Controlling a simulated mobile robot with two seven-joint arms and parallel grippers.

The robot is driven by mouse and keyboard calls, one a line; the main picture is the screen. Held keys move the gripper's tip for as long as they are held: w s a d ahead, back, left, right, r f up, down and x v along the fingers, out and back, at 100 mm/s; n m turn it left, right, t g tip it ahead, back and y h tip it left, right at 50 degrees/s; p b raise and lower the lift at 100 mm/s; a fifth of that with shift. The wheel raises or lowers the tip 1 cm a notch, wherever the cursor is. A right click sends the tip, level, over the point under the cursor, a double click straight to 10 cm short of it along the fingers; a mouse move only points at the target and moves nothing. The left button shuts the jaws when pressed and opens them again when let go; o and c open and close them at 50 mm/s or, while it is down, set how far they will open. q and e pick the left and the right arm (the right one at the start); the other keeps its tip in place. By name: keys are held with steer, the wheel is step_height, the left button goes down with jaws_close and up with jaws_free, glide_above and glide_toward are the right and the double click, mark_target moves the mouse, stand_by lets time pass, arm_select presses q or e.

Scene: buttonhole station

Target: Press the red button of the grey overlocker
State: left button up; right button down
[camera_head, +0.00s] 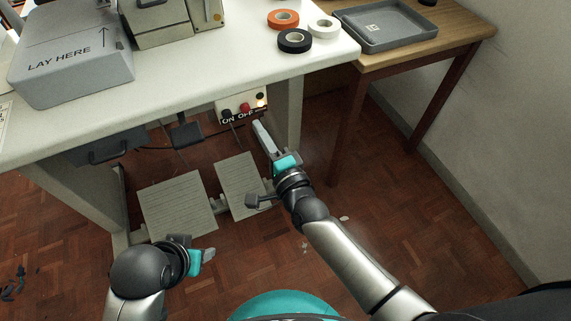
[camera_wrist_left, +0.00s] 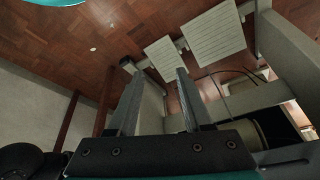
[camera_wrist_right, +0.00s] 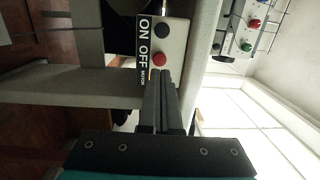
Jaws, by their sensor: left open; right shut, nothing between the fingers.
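A pale switch box (camera_head: 239,104) hangs under the table's front edge. It carries a red button (camera_head: 245,107) marked OFF, a black button (camera_head: 227,115) marked ON and a lit yellow lamp (camera_head: 262,103). In the right wrist view, the red button (camera_wrist_right: 159,59) lies just beyond the tips of my right gripper (camera_wrist_right: 163,74), which is shut and empty. Contact cannot be told. My left gripper (camera_head: 209,254) is low above the floor; its fingers are apart and empty in the left wrist view (camera_wrist_left: 155,88). A grey-beige machine (camera_head: 165,28) on the table is cut off; whether it is the overlocker is unclear.
A grey block marked LAY HERE (camera_head: 70,58) and several tape rolls (camera_head: 295,40) lie on the white table (camera_head: 185,82). Two pedals (camera_head: 178,206) are on the floor. The right wrist view shows another red button (camera_wrist_right: 255,22) and green button (camera_wrist_right: 246,47). A tray (camera_head: 385,42) stands right.

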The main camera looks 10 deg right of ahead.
arm_select(q)
steer(key=shift+g, duration=0.5)
steer(key=f, duration=0.2)
steer(key=f+p, duration=0.1)
steer(key=f, duration=0.1)
steer(key=f+p, duration=0.1)
steer(key=shift+a+f, duration=0.25)
steer(key=shift+f, duration=0.15)
arm_select(e)
steer(key=v, duration=0.8)
steer(key=shift+s, duration=0.15)
steer(key=shift+d+f, duration=0.1)
steer(key=shift+f, duration=0.05)
